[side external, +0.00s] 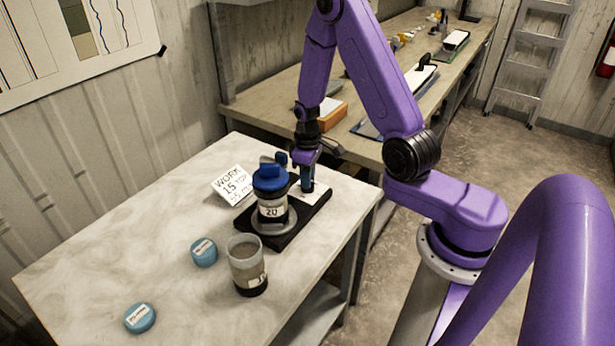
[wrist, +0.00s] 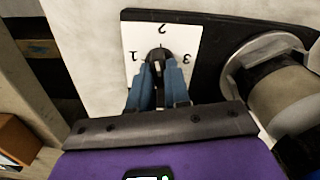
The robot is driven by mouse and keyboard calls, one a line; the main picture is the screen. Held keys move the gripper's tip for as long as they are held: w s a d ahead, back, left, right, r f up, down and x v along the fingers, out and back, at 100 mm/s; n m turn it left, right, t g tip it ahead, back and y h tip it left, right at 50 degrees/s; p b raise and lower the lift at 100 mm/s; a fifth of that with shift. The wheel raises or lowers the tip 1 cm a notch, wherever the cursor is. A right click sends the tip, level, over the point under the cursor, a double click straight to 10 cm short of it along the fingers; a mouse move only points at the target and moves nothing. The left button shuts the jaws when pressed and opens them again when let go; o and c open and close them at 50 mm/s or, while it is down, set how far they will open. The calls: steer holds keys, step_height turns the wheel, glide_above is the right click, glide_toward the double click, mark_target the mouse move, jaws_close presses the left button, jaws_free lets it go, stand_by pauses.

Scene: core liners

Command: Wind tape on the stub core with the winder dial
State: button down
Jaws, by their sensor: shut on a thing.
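The winder is a black base (side external: 262,238) on the pale table, with a white dial plate (wrist: 135,35) marked 1, 2 and 3. A black dial knob (wrist: 158,55) stands on that plate. My gripper (side external: 307,188) points down over the plate, and its blue fingers (wrist: 159,82) are shut on the knob. The pointer's exact setting is hard to read. A capped core (side external: 271,208) labelled "20", with a blue top, stands upright on the winder's round grey seat, left of my gripper. Its side also shows in the wrist view (wrist: 285,100), partly cut off.
A clear liner (side external: 246,268) with grey and dark contents stands upright at the table's front. Two loose blue caps (side external: 204,252) (side external: 140,318) lie to its left.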

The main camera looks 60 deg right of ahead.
steer(key=shift+m, duration=1.4)
steer(key=c, duration=1.1)
jaws_free()
steer(key=shift+r, duration=0.1)
step_height(320, 180, up, 17)
steer(key=shift+r, duration=0.15)
